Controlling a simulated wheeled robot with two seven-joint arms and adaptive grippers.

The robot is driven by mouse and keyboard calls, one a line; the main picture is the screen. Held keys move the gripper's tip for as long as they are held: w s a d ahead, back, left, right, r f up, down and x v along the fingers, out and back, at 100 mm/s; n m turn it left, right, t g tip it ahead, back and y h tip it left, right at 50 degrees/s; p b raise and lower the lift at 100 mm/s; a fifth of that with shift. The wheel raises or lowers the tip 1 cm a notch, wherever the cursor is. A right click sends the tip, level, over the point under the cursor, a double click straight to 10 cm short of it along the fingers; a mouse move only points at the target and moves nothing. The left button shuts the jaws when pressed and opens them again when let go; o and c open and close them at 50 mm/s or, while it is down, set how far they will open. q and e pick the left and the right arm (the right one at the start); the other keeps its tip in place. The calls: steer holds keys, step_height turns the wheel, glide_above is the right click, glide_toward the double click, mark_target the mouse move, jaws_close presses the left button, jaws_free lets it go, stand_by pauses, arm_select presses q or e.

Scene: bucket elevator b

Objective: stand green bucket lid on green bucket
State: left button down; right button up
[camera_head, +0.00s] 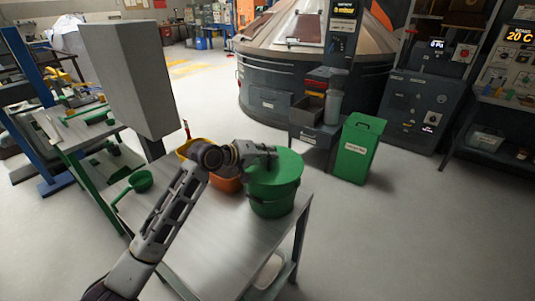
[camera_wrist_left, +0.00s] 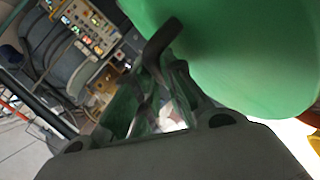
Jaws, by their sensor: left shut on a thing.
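The green bucket (camera_head: 271,205) stands upright near the right edge of the metal table. The round green bucket lid (camera_head: 288,168) is directly over the bucket's mouth and looks roughly level. I cannot tell whether it rests on the rim or hangs just above it. My left gripper (camera_head: 270,157) reaches in from the left and is shut on the lid near its top. In the left wrist view the lid's green surface (camera_wrist_left: 255,45) fills the upper right, beside the gripper fingers (camera_wrist_left: 165,75). The bucket's opening is hidden by the lid. My right gripper is not in view.
An orange bucket (camera_head: 226,181) and a yellow bucket (camera_head: 184,148) stand left of the green bucket, partly behind my arm. A green scoop (camera_head: 140,181) lies at the table's left. The table's front part (camera_head: 215,240) is clear. A tall green bin (camera_head: 357,150) stands on the floor behind.

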arm_select(q)
steer(key=shift+f, duration=0.2)
steer(key=c, duration=1.4)
jaws_free()
steer(key=shift+c, duration=0.2)
steer(key=shift+s+a, duration=0.1)
steer(key=v, duration=1.1)
steer(key=shift+s+a+r, duration=0.2)
steer(key=shift+a+r, duration=0.05)
